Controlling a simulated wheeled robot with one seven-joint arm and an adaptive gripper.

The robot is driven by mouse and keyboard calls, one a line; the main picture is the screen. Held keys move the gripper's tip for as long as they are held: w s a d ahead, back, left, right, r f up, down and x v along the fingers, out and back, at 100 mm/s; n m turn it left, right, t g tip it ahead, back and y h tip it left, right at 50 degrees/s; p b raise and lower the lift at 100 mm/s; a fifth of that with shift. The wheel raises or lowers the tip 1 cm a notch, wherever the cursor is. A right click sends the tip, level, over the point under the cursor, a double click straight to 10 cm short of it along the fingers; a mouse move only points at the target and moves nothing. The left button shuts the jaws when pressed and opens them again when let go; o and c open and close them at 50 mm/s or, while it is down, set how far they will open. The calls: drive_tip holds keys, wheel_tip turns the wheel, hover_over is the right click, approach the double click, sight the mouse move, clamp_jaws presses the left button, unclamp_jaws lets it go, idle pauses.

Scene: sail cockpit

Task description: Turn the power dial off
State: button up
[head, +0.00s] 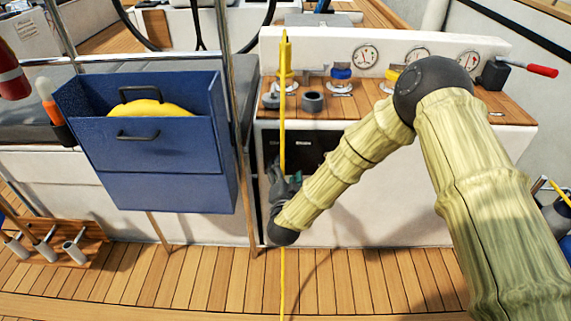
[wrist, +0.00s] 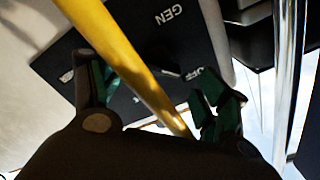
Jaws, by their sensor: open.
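The black switch panel (head: 318,142) is on the front of the white console, below its wooden top. In the wrist view the panel (wrist: 150,45) shows tilted, with the labels GEN and OFF. The power dial is hard to make out: black on black, with a small pale mark near OFF, partly behind the yellow line. My gripper (head: 284,182) is in front of the lower part of the panel. In the wrist view its two green-padded fingers (wrist: 157,88) are spread apart, with no dial visibly held between them.
A yellow line (head: 282,120) hangs vertically in front of the panel and crosses the wrist view (wrist: 120,60) between the fingers. Winches and gauges are on the console top (head: 510,108).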

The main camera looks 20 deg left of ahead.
drive_tip(key=v, duration=0.7)
drive_tip(key=shift+s+d, duration=0.1)
drive_tip(key=shift+s, duration=0.05)
drive_tip(key=s+d+f+n+g+h, duration=0.15)
drive_tip(key=s+d+f+g, duration=0.25)
drive_tip(key=d+f, duration=0.5)
drive_tip(key=s+d+f+n+g, duration=0.25)
drive_tip(key=s+d+f, duration=0.25)
drive_tip(key=d+f, duration=0.3)
drive_tip(key=s+d+f+g+h, duration=0.1)
drive_tip(key=s+d+f+g, duration=0.2)
drive_tip(key=s+d, duration=0.3)
drive_tip(key=s+d+f+n+g+h, duration=0.1)
drive_tip(key=s+d+f+g, duration=0.1)
drive_tip(key=s+d, duration=0.45)
drive_tip(key=s+d+f+g+h, duration=0.1)
drive_tip(key=s+d+f+g, duration=0.2)
drive_tip(key=s+d, duration=0.3)
drive_tip(key=s+d+g, duration=0.3)
drive_tip(key=s+d, duration=0.4)
drive_tip(key=s, duration=0.3)
wheel_tip(320, 180, up, 22)
drive_tip(key=p, duration=2.1)
drive_tip(key=shift+w+h, duration=0.1)
drive_tip(key=shift+h, duration=0.15)
